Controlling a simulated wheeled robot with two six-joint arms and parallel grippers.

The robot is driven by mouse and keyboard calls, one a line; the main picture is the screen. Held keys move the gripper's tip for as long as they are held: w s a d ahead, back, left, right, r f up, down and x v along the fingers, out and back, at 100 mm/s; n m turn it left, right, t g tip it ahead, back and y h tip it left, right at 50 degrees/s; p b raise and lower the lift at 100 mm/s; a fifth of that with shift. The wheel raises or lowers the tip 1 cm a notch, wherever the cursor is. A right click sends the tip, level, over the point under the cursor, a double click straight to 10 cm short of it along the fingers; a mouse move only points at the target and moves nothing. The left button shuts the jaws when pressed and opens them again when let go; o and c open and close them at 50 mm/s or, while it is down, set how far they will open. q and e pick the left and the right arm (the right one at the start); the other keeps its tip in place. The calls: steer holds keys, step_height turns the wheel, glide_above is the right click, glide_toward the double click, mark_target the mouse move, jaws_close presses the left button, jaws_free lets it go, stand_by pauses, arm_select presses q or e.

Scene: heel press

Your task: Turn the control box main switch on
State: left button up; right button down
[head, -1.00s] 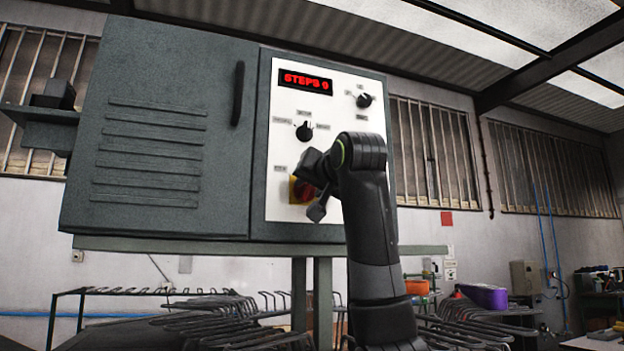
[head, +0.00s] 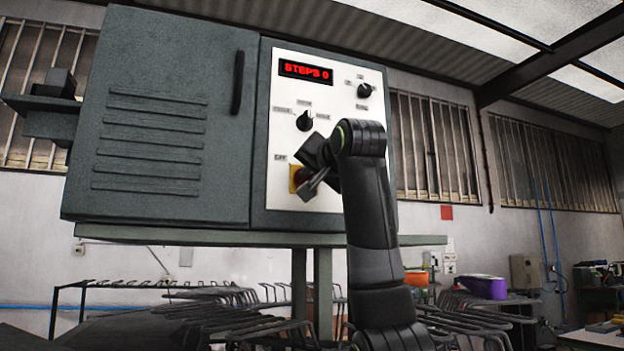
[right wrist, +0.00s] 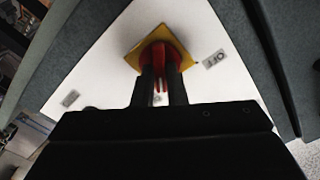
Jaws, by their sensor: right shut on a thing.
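The control box (head: 165,120) is a grey cabinet with a white panel (head: 285,120) on its right part. The main switch (head: 297,179) is a red rotary knob on a yellow plate, low on the panel, largely hidden in the head view by my right gripper (head: 308,184). In the right wrist view the red knob (right wrist: 160,56) sits on its yellow square plate, with an OFF label (right wrist: 215,60) beside it. My right gripper (right wrist: 160,85) is shut on the red knob, one dark finger at each side. My left gripper is not in view.
Above the switch are two black selector knobs (head: 304,121) (head: 364,90) and a red display (head: 306,70) reading STEPS 0. The cabinet door has a dark handle (head: 238,88). Wire racks (head: 225,315) stand below, and a purple thing (head: 483,287) lies at the right.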

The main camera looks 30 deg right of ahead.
steer(key=shift+m, duration=1.1)
steer(key=c, duration=1.5)
jaws_free()
steer(key=shift+o, duration=0.2)
steer(key=shift+s+a+f+b, duration=0.1)
steer(key=shift+s+b, duration=0.4)
steer(key=shift+b, duration=0.05)
steer(key=b+v, duration=0.5)
steer(key=v, duration=1.1)
steer(key=shift+s+b, duration=0.25)
steer(key=shift+b, duration=0.1)
